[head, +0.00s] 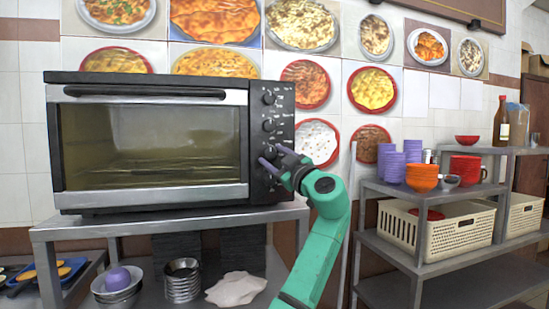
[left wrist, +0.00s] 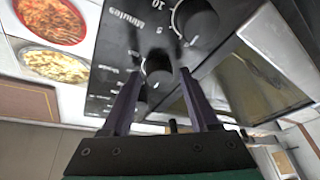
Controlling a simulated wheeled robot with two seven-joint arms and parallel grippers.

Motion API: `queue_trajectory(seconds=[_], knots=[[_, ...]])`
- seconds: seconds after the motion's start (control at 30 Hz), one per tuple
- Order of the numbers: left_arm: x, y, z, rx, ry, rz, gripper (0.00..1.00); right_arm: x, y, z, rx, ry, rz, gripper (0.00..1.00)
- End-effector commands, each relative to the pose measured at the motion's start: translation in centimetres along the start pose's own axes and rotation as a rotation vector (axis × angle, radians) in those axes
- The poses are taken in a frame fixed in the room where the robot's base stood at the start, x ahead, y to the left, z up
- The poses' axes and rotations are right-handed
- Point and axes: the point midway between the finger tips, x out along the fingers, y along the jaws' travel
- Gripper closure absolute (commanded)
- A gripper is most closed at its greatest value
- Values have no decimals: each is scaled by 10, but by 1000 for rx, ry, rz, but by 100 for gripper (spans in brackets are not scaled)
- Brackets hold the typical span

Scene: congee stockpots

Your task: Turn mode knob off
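The toaster oven (head: 150,140) stands on a metal table, with a column of black knobs on its dark right-hand panel. An upper knob (head: 268,97) and a second knob (head: 268,125) show clear of my arm. My left gripper (head: 273,157) is at the panel, lower down, hiding part of it. In the left wrist view its two purple fingers are apart, one on each side of a dark knob (left wrist: 157,68). I cannot tell whether they touch it. A timer knob (left wrist: 194,20) marked "Minutes" is beside it. I cannot read which knob is the mode knob. My right gripper is not in view.
A metal shelf unit (head: 400,258) at right holds purple and orange bowls and a cream basket (head: 437,232). Metal bowls (head: 117,289) and a white cloth (head: 236,289) lie on the table's lower shelf. Food pictures cover the wall behind.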

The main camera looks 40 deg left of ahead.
Motion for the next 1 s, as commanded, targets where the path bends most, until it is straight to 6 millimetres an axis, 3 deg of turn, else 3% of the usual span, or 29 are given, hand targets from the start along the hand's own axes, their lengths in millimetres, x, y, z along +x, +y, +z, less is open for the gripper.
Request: queue_trajectory(seconds=[0.3,0.43,0.8,1.0], knots=[[0,0,0,0,1,2,27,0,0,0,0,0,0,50],[-12,0,2,-1,2,4,27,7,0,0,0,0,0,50],[-115,-2,4,-2,-2,5,27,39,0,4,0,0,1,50],[-144,0,1,0,-1,2,27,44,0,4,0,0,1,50]])
